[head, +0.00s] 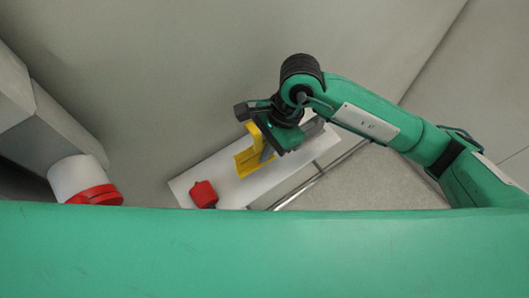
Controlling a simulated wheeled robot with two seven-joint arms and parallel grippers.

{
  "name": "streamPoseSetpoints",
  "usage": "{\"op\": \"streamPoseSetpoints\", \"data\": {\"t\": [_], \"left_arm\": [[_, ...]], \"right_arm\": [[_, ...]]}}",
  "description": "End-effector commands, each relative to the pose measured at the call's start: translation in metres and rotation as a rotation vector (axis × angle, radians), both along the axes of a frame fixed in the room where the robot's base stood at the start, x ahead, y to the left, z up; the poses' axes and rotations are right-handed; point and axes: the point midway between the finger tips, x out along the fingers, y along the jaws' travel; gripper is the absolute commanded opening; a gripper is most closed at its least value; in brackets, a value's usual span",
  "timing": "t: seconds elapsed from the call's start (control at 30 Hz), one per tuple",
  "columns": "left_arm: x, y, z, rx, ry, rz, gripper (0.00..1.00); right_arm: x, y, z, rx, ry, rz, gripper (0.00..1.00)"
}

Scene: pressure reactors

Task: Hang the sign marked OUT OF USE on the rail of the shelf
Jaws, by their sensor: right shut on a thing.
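My right gripper (267,148) is over the white shelf, shut on a yellow piece (247,164) that looks like the sign. No lettering can be read on it from here. The white shelf (221,170) lies below it, slanting from lower left to upper right. Its metal rail (318,176) runs along the lower right side. The yellow piece is over the shelf's surface, to the left of the rail. I cannot tell whether it touches the shelf. My left gripper is not in view.
A red object (204,194) with a dark end is on the shelf, left of the yellow piece. A grey block (58,130) with a white cylinder (77,177) and red ring (97,195) stands at the left. My green body hides the lower part. Bare floor (390,180) shows right of the rail.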

Motion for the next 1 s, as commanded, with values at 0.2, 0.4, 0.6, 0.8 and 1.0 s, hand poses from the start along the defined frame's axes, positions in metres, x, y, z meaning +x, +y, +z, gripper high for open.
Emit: {"op": "streamPoseSetpoints", "data": {"t": [0.2,0.4,0.6,0.8,1.0], "left_arm": [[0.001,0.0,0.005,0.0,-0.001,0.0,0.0],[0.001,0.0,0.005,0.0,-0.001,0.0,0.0],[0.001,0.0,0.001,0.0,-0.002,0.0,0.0],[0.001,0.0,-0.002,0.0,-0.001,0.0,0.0],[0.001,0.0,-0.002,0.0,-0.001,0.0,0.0]], "right_arm": [[-0.001,-0.001,-0.033,-0.002,0.003,0.001,0.0],[-0.001,0.0,-0.036,0.0,0.0,0.001,0.0],[0.0,0.0,-0.039,0.0,0.0,0.001,0.0],[-0.001,0.0,-0.04,-0.001,0.001,0.0,0.17],[-0.001,0.0,-0.04,-0.001,0.0,0.0,0.29]]}}
